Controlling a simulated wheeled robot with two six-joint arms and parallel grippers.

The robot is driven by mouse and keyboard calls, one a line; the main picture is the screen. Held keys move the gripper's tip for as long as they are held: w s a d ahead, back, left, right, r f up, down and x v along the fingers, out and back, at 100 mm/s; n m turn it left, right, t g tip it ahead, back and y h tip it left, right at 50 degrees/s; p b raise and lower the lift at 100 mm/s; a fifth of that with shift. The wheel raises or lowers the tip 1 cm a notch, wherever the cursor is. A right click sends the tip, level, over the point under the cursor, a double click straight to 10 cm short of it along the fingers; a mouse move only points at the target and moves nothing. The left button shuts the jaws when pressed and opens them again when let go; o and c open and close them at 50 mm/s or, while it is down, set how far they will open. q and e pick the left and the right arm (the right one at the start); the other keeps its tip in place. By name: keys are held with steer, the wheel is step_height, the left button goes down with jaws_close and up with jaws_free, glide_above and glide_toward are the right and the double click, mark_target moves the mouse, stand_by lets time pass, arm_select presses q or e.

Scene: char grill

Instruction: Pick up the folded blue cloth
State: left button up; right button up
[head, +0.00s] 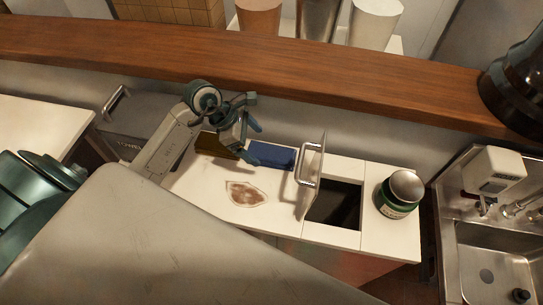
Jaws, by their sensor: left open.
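The folded blue cloth (272,154) lies flat on the white counter (210,188), against its back edge. My left gripper (257,143) is above and at the left end of the cloth, with its fingers apart and nothing between them. One finger overlaps the cloth's left part in the picture; I cannot tell whether it touches. My right gripper is not in the head view.
A brown stain (246,194) marks the counter in front of the cloth. Right of the cloth, a lid with a handle (312,172) stands upright beside a dark opening (336,204). A green jar (396,195) and a sink (498,262) are further right. A wooden shelf (300,76) runs behind.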

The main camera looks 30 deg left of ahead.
mark_target(270, 153)
arm_select(q)
steer(key=shift+w+d+f, duration=0.45)
steer(key=shift+w+f, duration=0.15)
steer(key=shift+f, duration=0.25)
steer(key=b+x, duration=0.1)
steer(key=x, duration=0.3)
steer(key=shift+w+b, duration=0.1)
steer(key=shift+b, duration=0.2)
steer(key=shift+w+d+f, duration=0.15)
steer(key=c, duration=1.1)
